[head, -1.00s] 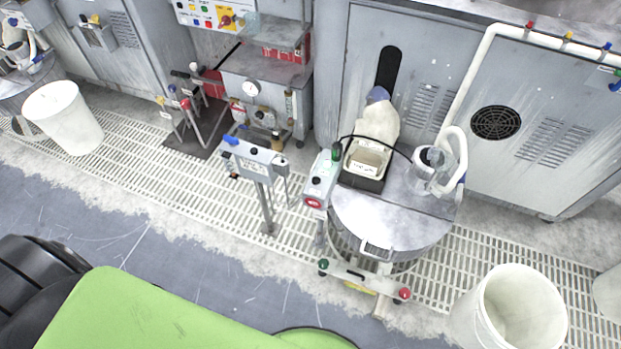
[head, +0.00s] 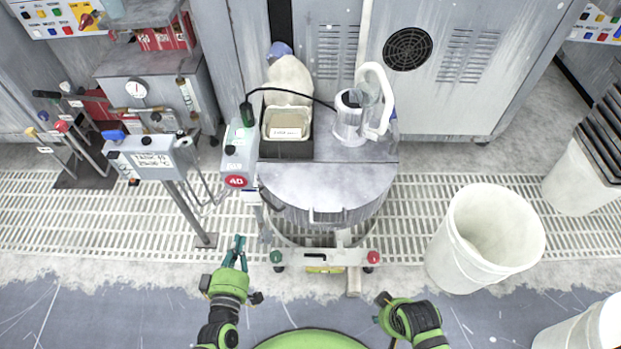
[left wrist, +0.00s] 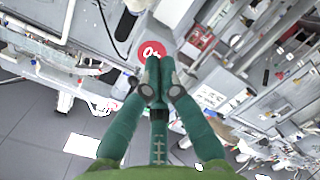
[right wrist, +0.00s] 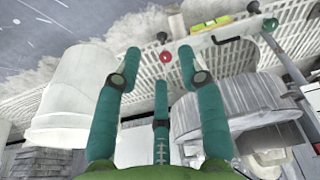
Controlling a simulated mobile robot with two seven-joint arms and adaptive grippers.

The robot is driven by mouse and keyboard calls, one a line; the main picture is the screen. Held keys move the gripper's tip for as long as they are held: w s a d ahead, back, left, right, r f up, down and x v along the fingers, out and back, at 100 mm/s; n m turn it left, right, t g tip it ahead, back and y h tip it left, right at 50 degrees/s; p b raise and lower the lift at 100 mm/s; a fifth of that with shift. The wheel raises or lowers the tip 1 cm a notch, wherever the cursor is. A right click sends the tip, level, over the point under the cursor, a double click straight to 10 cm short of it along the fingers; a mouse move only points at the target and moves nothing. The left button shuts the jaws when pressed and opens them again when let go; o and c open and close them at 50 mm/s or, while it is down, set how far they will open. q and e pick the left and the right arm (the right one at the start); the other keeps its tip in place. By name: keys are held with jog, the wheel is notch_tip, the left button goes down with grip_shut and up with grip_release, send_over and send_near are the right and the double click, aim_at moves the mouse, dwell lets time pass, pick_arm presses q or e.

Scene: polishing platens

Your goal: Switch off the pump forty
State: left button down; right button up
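The pump forty box (head: 238,152) is a narrow light grey box with a red disc marked 40 (head: 236,181) on its front end. It stands at the left side of a round metal drum (head: 325,190), with small controls on its top. The red disc also shows in the left wrist view (left wrist: 150,50), just beyond the fingertips. My left gripper (head: 238,247) is shut and empty, in front of and below the box, apart from it. My right gripper (right wrist: 160,55) has its fingers spread and is empty. In the head view it is low, right of centre (head: 384,300).
A grey panel on a post (head: 145,157) stands left of the pump box. A black cable (head: 290,90) arches over a tray (head: 286,125). A low bar with green and red knobs (head: 325,258) lies in front of the drum. A white bucket (head: 455,250) stands at right.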

aim_at(232, 152)
pick_arm(q)
jog(key=w+a+r+n+t+y+b, duration=0.1)
jog(key=a+r+n+t+y+b, duration=0.2)
jog(key=r+n, duration=0.5)
jog(key=n+t+y+b, duration=0.1)
jog(key=y+b, duration=0.1)
jog(key=shift+w+a+r+b, duration=0.15)
jog(key=shift+r+b, duration=0.1)
jog(key=shift+b, duration=0.15)
pick_arm(e)
jog(key=shift+t, duration=0.4)
jog(key=r, duration=0.4)
jog(key=shift+w+r, duration=0.3)
jog(key=shift+r, duration=0.1)
pick_arm(q)
jog(key=x, duration=0.4)
jog(key=d+x, duration=0.1)
jog(key=x, duration=0.3)
jog(key=d+x, duration=0.1)
jog(key=x, duration=0.3)
jog(key=shift+w+r, duration=0.2)
jog(key=shift+w, duration=0.05)
jog(key=shift+w+d+r, duration=0.1)
jog(key=shift+w+d, duration=0.2)
jog(key=shift+w, duration=0.05)
pick_arm(e)
jog(key=shift+s+r, duration=0.1)
jog(key=shift+r, duration=0.4)
jog(key=shift+d, duration=0.1)
